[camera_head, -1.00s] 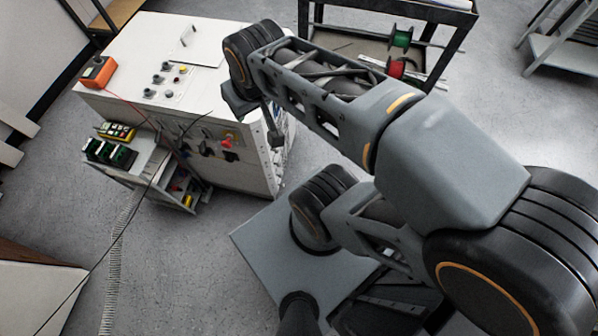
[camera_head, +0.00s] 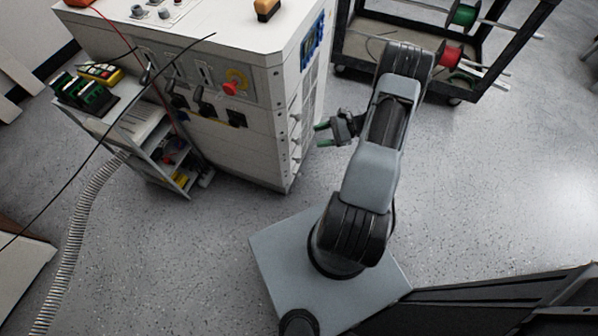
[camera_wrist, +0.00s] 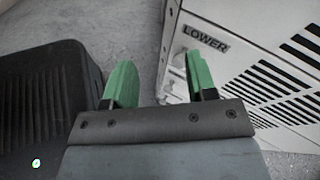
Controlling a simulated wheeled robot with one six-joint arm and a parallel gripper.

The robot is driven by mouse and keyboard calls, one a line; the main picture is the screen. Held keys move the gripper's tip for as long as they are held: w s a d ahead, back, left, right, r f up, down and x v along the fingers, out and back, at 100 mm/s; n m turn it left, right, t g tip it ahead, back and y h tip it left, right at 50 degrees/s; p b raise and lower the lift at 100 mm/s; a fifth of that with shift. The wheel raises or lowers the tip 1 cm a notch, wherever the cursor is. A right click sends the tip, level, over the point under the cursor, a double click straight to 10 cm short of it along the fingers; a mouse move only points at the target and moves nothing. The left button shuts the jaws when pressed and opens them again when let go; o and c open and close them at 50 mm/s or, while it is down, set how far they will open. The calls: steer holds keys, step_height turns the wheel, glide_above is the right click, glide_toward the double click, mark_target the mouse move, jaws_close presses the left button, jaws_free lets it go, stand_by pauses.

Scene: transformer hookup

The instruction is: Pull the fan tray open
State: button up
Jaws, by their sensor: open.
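The white cabinet (camera_head: 262,150) stands left of my arm. Its right side carries several small pale knobs or handles (camera_head: 295,118), seen at a steep angle. No part is clearly marked as the fan tray. In the wrist view a white panel (camera_wrist: 225,70) with dark vent slots and the label "LOWER" fills the right, and a pale knob (camera_wrist: 181,58) sits beside the label. My gripper (camera_head: 322,133) is just right of this side of the cabinet, apart from it. In the wrist view its green fingers (camera_wrist: 160,76) are open with nothing between them.
A low shelf cart (camera_head: 150,150) with meters stands left of the cabinet. A dark rack (camera_head: 400,35) with green and red spools stands behind my arm. A ribbed hose (camera_head: 75,235) lies at left. The floor between cabinet and rack is clear.

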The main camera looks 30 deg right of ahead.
mark_target(299, 159)
steer(key=s+d+f+m+t+b, duration=0.1)
steer(key=f+m+t+b, duration=0.15)
steer(key=f, duration=0.45)
steer(key=s+d+f+m+t+h+b, duration=0.1)
steer(key=s+f+m+t+b, duration=0.15)
steer(key=f, duration=0.45)
steer(key=d+f+m+t+b, duration=0.2)
steer(key=f+m+t, duration=0.1)
steer(key=f, duration=0.5)
steer(key=shift+h, duration=0.3)
steer(key=b+x, duration=0.2)
steer(key=x, duration=1.1)
steer(key=shift+a+r, duration=0.15)
steer(key=shift+a, duration=0.2)
jaws_close()
